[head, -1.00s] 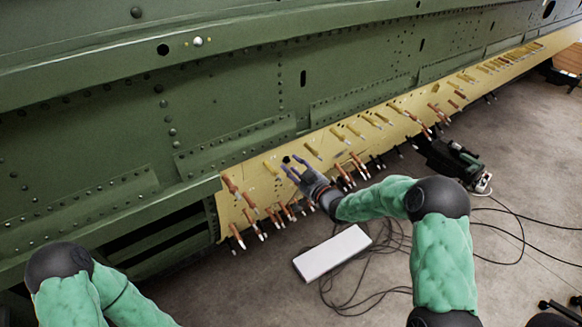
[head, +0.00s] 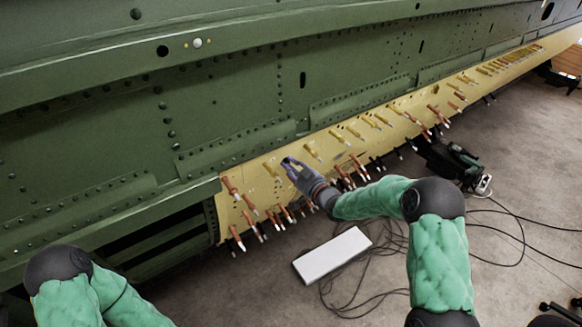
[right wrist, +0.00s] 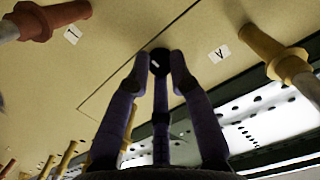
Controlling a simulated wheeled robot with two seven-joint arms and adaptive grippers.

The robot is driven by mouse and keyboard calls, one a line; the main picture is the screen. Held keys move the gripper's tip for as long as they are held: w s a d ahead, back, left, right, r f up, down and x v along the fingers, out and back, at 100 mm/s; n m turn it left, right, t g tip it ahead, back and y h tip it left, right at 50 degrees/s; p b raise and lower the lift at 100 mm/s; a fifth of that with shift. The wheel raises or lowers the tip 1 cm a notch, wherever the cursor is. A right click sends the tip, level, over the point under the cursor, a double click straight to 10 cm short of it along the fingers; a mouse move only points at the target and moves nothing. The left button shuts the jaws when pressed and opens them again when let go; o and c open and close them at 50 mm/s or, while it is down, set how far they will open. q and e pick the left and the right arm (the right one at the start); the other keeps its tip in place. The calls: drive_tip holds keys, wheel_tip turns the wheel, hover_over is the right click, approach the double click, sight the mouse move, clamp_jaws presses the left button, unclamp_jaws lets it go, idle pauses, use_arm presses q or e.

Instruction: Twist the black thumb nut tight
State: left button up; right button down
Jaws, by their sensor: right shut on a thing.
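The black thumb nut (right wrist: 159,62) shows in the right wrist view, against the yellow skin panel. My right gripper (right wrist: 160,70) has its purple fingertips on either side of the nut and is shut on it. In the head view the right gripper (head: 289,163) reaches the yellow panel (head: 236,184) from the right, and its fingers mostly hide the nut. My left arm shows only at the lower left of the head view, with its gripper out of the picture.
Copper and gold fasteners stick out of the panel, such as a gold one (right wrist: 274,58) and a copper one (right wrist: 48,20) near my fingers. Above is the green fuselage (head: 230,90). A white box (head: 332,255), cables and a dark green machine (head: 452,163) are on the floor.

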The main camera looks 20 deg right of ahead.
drive_tip(key=shift+a+f+m, duration=0.1)
drive_tip(key=shift+f+m, duration=0.2)
drive_tip(key=shift+f, duration=0.05)
drive_tip(key=c, duration=1.1)
unclamp_jaws()
drive_tip(key=shift+r, duration=0.1)
drive_tip(key=shift+s, duration=0.15)
drive_tip(key=shift+s+d, duration=0.25)
drive_tip(key=v, duration=1.1)
drive_tip(key=shift+s, duration=0.1)
